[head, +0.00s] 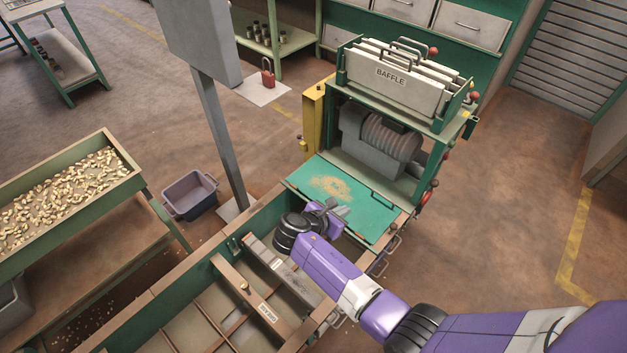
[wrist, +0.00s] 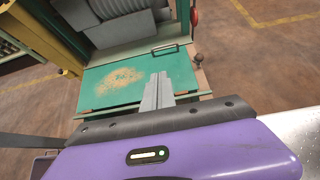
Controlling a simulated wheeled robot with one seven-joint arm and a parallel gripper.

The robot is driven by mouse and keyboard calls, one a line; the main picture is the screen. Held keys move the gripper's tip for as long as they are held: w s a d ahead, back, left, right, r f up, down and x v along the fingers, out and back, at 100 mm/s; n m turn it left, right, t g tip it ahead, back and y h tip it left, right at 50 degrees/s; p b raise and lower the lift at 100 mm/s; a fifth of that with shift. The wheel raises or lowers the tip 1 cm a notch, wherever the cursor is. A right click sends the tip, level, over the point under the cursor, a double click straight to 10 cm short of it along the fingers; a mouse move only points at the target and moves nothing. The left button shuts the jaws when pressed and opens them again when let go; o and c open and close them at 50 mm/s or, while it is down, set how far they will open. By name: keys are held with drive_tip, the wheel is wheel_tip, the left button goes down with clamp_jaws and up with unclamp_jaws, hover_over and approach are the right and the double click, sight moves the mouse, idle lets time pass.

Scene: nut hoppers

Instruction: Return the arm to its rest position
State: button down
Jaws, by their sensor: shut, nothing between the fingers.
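My purple arm reaches in from the lower right of the head view. My gripper (head: 331,205) is above the near edge of a green panel (head: 370,212), which has a patch of tan dust on it. In the wrist view the two grey fingers of my gripper (wrist: 158,90) lie together, shut and empty, in front of the same green panel (wrist: 102,92). I cannot tell whether the fingertips touch the panel.
A machine with a rack of panels marked BAFFLE (head: 391,77) stands behind the green panel. A divided hopper (head: 180,317) lies below my arm. A grey post (head: 222,140), a grey bin (head: 190,193) and a nut tray (head: 65,200) are left. Open floor (head: 505,215) lies right.

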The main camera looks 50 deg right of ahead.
drive_tip(key=shift+a, duration=0.1)
drive_tip(key=w+a+r+m+t+y, duration=0.1)
drive_tip(key=w+a+m+t+y, duration=0.1)
drive_tip(key=w+a+m+t, duration=0.45)
drive_tip(key=s+a+r+m+t+y, duration=0.1)
drive_tip(key=a+r+m+t+y, duration=0.15)
drive_tip(key=a, duration=0.35)
drive_tip(key=s+a+r+m+t+y, duration=0.2)
drive_tip(key=a+y, duration=0.1)
drive_tip(key=a, duration=0.3)
drive_tip(key=s+a+r+m+t+y, duration=0.1)
drive_tip(key=s+r+m, duration=0.1)
drive_tip(key=s+r, duration=0.4)
drive_tip(key=s+a+r+m+t+y, duration=0.1)
drive_tip(key=s+r, duration=0.6)
drive_tip(key=s, duration=0.7)
drive_tip(key=s+a+r+m+t+y, duration=0.1)
drive_tip(key=s+a+r+m, duration=0.2)
drive_tip(key=s+r, duration=0.4)
drive_tip(key=s+m, duration=0.1)
drive_tip(key=s, duration=0.2)
drive_tip(key=shift+s+a, duration=0.15)
drive_tip(key=shift+a, duration=0.05)
